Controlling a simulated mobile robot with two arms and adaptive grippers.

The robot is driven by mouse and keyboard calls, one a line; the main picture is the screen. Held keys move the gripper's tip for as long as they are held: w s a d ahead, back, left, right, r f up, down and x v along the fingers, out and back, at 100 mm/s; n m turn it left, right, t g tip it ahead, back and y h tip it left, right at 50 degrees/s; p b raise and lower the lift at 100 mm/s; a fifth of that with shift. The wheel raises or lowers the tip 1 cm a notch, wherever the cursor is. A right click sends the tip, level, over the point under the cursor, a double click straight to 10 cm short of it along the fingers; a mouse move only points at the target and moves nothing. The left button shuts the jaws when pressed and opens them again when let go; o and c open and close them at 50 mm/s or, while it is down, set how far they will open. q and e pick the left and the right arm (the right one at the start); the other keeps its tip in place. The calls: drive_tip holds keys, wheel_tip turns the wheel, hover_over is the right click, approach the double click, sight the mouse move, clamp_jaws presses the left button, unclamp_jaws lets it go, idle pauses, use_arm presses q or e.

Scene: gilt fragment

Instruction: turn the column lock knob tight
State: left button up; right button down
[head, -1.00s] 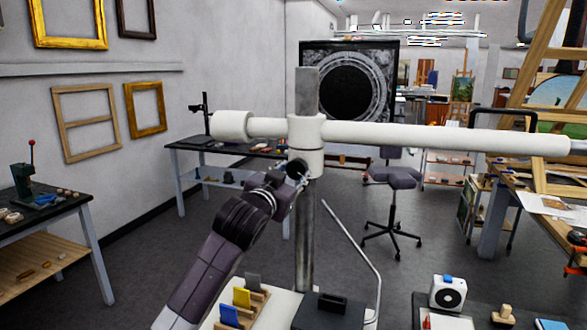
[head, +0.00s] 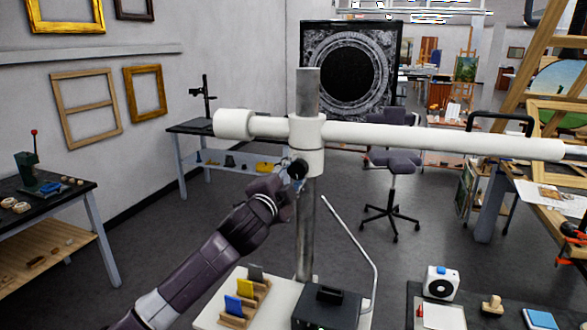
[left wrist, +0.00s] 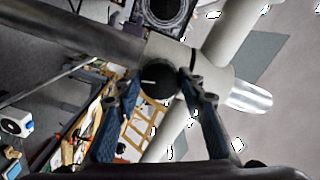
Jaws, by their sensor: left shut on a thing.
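The column lock knob (head: 298,169) is a dark round knob on the white collar (head: 308,150) that clasps the steel column (head: 306,230). It also shows in the left wrist view (left wrist: 158,80), with a small white mark on its face. My left gripper (head: 290,181) comes up to the knob from below left. In the left wrist view its two blue-padded fingers lie on either side of the knob, shut on it. How far the knob is turned I cannot tell. My right gripper is not in view.
A long white horizontal arm (head: 430,138) passes through the collar. The white base (head: 250,292) below carries coloured cards and a black box (head: 328,307). A bent thin rod (head: 350,232) rises right of the column.

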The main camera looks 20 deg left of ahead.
use_arm(q)
drive_tip(key=shift+m, duration=0.6)
drive_tip(key=o, duration=1.2)
drive_tip(key=shift+c, duration=0.2)
drive_tip(key=s, duration=1.2)
drive_tip(key=shift+a, duration=0.2)
drive_tip(key=shift+f, duration=0.1)
